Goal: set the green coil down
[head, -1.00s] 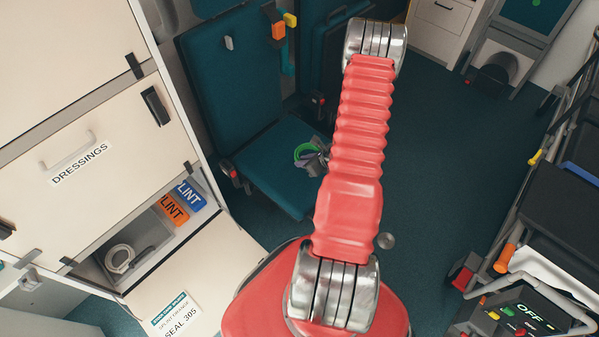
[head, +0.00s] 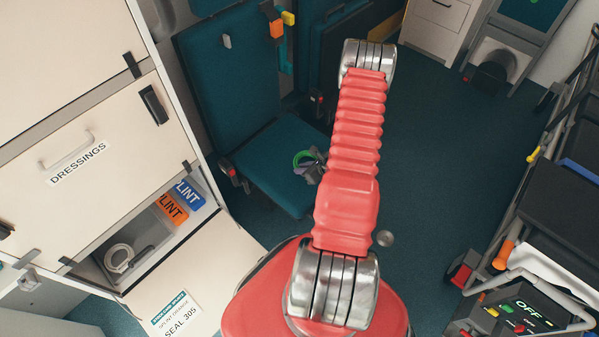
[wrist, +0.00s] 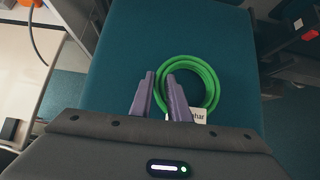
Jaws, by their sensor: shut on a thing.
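The green coil (wrist: 213,82) is a ring of green tubing with a white tag (wrist: 198,115) at its near side. My gripper (wrist: 161,80) is shut on the near left part of the coil, its two purple fingers on either side of the tubing. The coil is over the teal seat (wrist: 120,60) of a folding chair. In the head view the coil (head: 299,158) shows small at the left of my gripper (head: 318,160), over the seat (head: 268,170). I cannot tell whether the coil touches the seat.
An open locker at the left holds a white coil (head: 119,257), an orange LINT pack (head: 172,209) and a blue LINT pack (head: 189,194). A stretcher (head: 565,205) stands at the right.

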